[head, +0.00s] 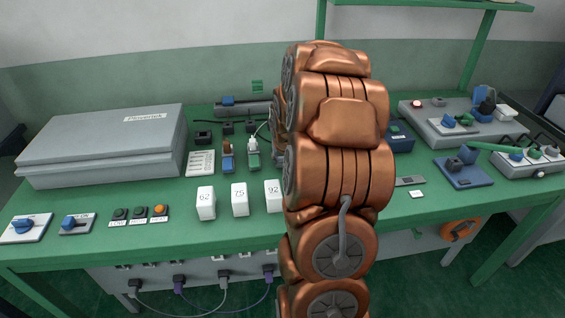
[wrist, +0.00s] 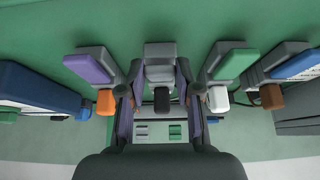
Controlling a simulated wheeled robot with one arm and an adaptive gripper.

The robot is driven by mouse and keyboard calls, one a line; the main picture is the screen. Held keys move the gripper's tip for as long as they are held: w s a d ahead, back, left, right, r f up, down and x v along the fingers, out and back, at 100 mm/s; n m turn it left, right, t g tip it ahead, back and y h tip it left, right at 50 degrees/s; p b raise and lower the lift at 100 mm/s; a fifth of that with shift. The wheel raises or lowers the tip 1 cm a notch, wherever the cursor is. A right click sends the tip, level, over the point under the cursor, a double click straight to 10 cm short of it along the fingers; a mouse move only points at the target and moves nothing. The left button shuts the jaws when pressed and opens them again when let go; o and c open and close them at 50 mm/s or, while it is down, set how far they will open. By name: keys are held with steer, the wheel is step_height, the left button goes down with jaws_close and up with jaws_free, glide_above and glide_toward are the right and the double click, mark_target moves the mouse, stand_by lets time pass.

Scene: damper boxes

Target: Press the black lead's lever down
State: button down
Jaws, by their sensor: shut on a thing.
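In the wrist view the black lead's end (wrist: 162,99) shows at the centre, below a grey lever block (wrist: 160,62). My gripper (wrist: 160,82) has one finger on each side of this block and is shut on it. How far the grey lever is tilted is hard to tell from this angle. In the head view my copper-coloured arm hides this block and my gripper.
In the wrist view, a purple lever block (wrist: 90,68) with an orange end stands close left, and a green lever block (wrist: 235,64) with a white end close right. A blue lever (wrist: 298,64) is farther right. White numbered blocks (head: 240,199) stand at the table's front.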

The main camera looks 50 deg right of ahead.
steer(key=f+t+h+b, duration=0.1)
steer(key=b, duration=0.1)
steer(key=shift+s+a+f+b, duration=0.1)
steer(key=shift+s+b, duration=0.05)
steer(key=shift+b, duration=0.25)
steer(key=shift+f+t+b, duration=0.1)
steer(key=shift+t+b, duration=0.2)
steer(key=shift+b, duration=0.35)
steer(key=shift+h, duration=0.3)
steer(key=c, duration=0.8)
jaws_free()
steer(key=shift+s+r, duration=0.1)
steer(key=shift+r, duration=0.1)
steer(key=v, duration=1.2)
steer(key=shift+f, duration=0.15)
